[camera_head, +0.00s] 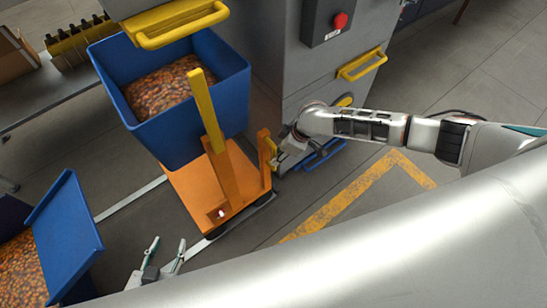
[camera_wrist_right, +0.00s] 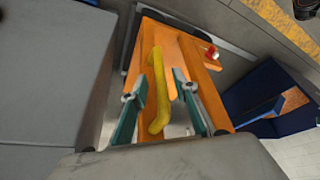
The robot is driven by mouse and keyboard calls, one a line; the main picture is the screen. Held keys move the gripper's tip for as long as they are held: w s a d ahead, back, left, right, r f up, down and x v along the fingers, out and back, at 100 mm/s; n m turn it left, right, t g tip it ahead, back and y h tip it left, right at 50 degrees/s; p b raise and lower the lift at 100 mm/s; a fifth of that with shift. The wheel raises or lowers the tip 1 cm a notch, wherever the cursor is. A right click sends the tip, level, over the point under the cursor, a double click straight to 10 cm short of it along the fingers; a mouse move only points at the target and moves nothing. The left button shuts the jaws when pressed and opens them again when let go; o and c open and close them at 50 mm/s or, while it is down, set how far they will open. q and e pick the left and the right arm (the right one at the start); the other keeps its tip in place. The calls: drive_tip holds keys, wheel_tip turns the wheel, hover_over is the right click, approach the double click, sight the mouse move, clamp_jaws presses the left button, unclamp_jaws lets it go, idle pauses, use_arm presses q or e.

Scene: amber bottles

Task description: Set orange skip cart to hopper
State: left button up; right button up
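The orange skip cart (camera_head: 198,190) stands on the floor left of the grey cabinet, with an orange deck and a tall yellow-and-orange post. A blue skip (camera_head: 195,130) full of amber pieces is at its far end; whether it rests on the deck is unclear. In the right wrist view, the cart's orange frame (camera_wrist_right: 205,85) has a yellow bar (camera_wrist_right: 158,95) between my right gripper's (camera_wrist_right: 158,95) parted fingers. My right gripper (camera_head: 284,156) is beside the cart's right post. My left gripper (camera_head: 166,243) is open and empty, low in front. I cannot tell which thing is the hopper.
The grey cabinet (camera_head: 290,60) has a red button (camera_head: 340,20) and yellow handles (camera_head: 362,64). Another blue bin (camera_head: 68,235) with amber pieces is at lower left. Bottles (camera_head: 75,42) stand on a table at back left. Yellow floor marking (camera_head: 340,205) lies right of the cart.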

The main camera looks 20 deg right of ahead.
sight(274, 168)
drive_tip(key=x, duration=0.3)
drive_tip(key=shift+s+b, duration=0.1)
drive_tip(key=shift+b, duration=0.3)
drive_tip(key=shift+a+f, duration=0.2)
drive_tip(key=shift+f, duration=0.3)
drive_tip(key=shift+w, duration=0.25)
clamp_jaws()
